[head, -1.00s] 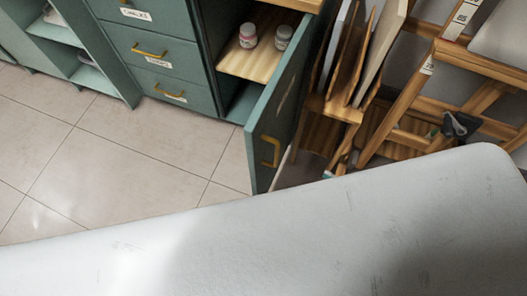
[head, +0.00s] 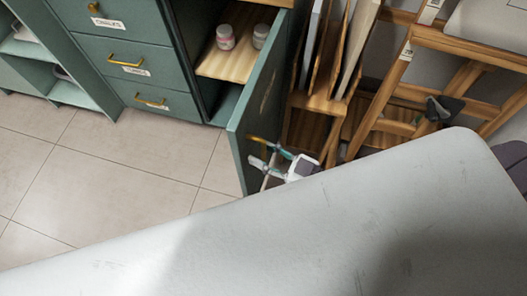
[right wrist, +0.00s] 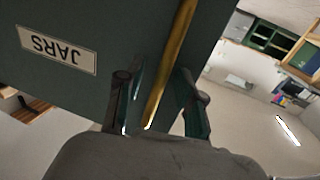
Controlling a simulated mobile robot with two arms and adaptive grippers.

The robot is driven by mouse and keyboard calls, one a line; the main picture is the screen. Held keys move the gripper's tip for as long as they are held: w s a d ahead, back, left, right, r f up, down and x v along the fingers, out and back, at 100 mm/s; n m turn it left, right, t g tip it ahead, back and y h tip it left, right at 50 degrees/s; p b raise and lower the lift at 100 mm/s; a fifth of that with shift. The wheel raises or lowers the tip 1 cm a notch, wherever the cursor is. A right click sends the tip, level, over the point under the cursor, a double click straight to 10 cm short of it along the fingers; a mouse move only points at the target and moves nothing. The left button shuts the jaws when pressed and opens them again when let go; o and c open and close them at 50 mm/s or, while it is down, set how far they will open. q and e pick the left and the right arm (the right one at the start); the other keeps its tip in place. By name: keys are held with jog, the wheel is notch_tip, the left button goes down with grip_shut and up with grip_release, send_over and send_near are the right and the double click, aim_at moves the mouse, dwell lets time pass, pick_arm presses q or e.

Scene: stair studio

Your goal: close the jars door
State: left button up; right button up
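The teal jars door (head: 246,128) stands open in the head view, swung out from its cabinet, with two small jars (head: 226,37) on the wooden shelf inside. Its brass handle (head: 257,139) is on the outer face near the free edge. My right gripper (head: 258,156) is at this handle. The right wrist view shows the JARS label (right wrist: 57,50) upside down on the door and the brass handle (right wrist: 168,65) running between the fingers of my right gripper (right wrist: 158,92). The fingers are spread, with gaps beside the handle. My left gripper is not in view.
Teal drawers (head: 140,60) with brass handles stand left of the open compartment. A wooden rack (head: 322,103) with upright boards is close to the right of the door, and a wooden easel (head: 440,92) is further right. The tiled floor (head: 110,175) in front is clear.

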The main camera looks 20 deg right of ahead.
grip_shut()
jog(key=shift+w, duration=0.1)
dwell(0.4)
